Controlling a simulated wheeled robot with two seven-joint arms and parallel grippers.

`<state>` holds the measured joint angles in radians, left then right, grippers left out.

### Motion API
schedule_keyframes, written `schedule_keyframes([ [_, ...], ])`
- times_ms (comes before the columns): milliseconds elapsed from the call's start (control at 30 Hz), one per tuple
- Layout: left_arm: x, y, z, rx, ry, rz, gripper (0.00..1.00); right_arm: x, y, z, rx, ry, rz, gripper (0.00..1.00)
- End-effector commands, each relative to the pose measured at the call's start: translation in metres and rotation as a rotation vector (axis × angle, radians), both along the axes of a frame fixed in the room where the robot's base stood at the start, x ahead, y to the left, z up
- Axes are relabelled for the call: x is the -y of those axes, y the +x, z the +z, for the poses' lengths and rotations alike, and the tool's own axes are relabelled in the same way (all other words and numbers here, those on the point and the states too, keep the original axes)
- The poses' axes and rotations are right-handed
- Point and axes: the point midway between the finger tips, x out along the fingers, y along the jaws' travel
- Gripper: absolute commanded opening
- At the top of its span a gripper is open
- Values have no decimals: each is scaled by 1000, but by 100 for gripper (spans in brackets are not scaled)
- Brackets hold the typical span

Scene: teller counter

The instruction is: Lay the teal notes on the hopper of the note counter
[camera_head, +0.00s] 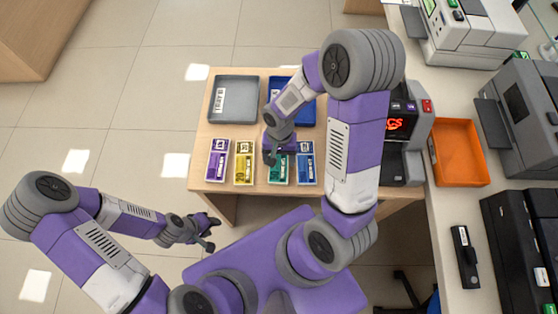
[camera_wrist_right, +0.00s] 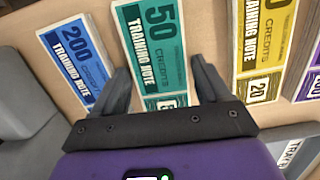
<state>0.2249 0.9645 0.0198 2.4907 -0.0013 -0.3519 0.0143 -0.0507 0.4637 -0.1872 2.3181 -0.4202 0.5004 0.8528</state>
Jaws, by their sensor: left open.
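The teal notes (camera_head: 278,170), marked 50, lie on the wooden table between yellow notes (camera_head: 243,163) and blue notes (camera_head: 306,168). My right gripper (camera_head: 270,157) is above the teal notes and partly covers them. In the right wrist view its open fingers (camera_wrist_right: 160,68) straddle the teal stack (camera_wrist_right: 158,40); I cannot tell whether they touch it. My left gripper (camera_head: 212,232) is open and empty, in front of the table's left part. The note counter (camera_head: 402,108), dark with a red display, stands right of the notes; my right arm partly hides it and its hopper.
Purple notes (camera_head: 217,162) lie at the left of the row. A grey tray (camera_head: 235,82) and a blue tray (camera_head: 283,84) sit behind the notes. An orange tray (camera_head: 483,150) and grey machines stand on the right counter (camera_head: 440,225).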

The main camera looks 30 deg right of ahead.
Motion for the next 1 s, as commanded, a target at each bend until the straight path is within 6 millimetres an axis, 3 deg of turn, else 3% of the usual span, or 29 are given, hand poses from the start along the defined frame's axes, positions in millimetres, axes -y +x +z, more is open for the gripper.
schedule_keyframes([
  [33, 0, 0, 0, 0, 0, 0, 43, 0, 0, 0, 0, 0, 0, 67],
  [300, 0, 0, 0, 0, 0, 0, 43, 0, 0, 0, 0, 0, 0, 26],
  [567, 0, 0, 3, 0, 0, 0, 43, 0, 1, 7, 2, 0, 1, 25],
  [1000, 0, 0, 31, 0, 0, 0, 43, 0, 1, 87, 5, 0, 1, 25],
])
